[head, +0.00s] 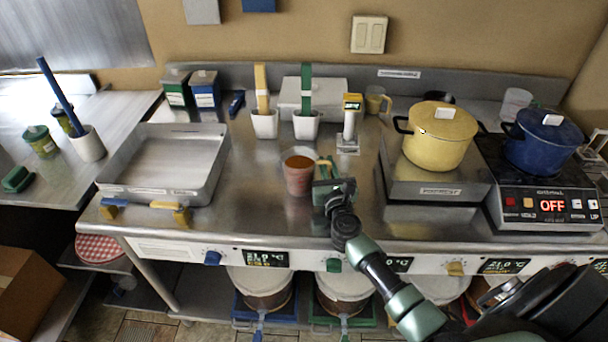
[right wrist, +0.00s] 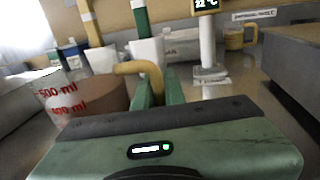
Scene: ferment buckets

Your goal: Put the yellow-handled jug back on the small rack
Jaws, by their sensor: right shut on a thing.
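The yellow-handled jug (head: 299,178) is a clear measuring jug with reddish-brown contents, upright over the front middle of the steel counter. I cannot tell whether its base touches the counter. In the right wrist view the jug (right wrist: 95,100) shows red 400 ml and 500 ml marks. My right gripper (head: 326,172) is to its right, shut on the yellow handle (right wrist: 140,68); its green fingers (right wrist: 160,92) show in the right wrist view. I cannot clearly make out the small rack. My left gripper is not in view.
A steel tray (head: 130,192) lies left of the jug. Behind stand two white holders (head: 264,124) with yellow and green tools, and a probe stand (head: 348,130). A yellow pot (head: 436,145) and a blue pot (head: 535,150) stand right. Bare counter lies between tray and jug.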

